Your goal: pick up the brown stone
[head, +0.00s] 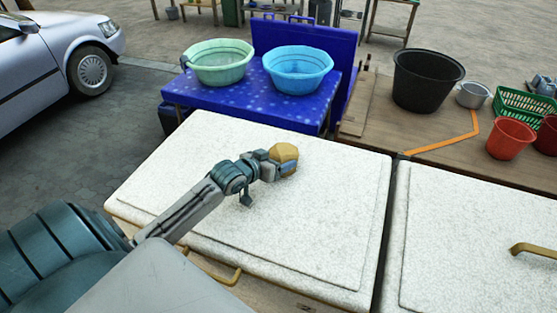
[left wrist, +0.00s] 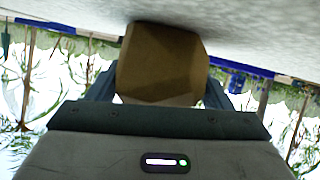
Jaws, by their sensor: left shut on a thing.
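The brown stone (head: 284,155) is a faceted, tan-brown lump over the white speckled chest lid (head: 330,215) in the head view. My left gripper (head: 283,166) is shut on it. In the left wrist view the brown stone (left wrist: 162,62) sits between the two fingers of my left gripper (left wrist: 158,92). The view there is upside down, with the white lid along the top edge. I cannot tell whether the stone touches the lid or is just above it. My right gripper does not show.
A blue table (head: 245,100) behind holds a green basin (head: 218,65) and a light blue basin (head: 298,72). A wooden table at the right holds a black tub (head: 427,80), a red bucket (head: 511,138) and a green basket (head: 522,104). The white lid around the stone is clear.

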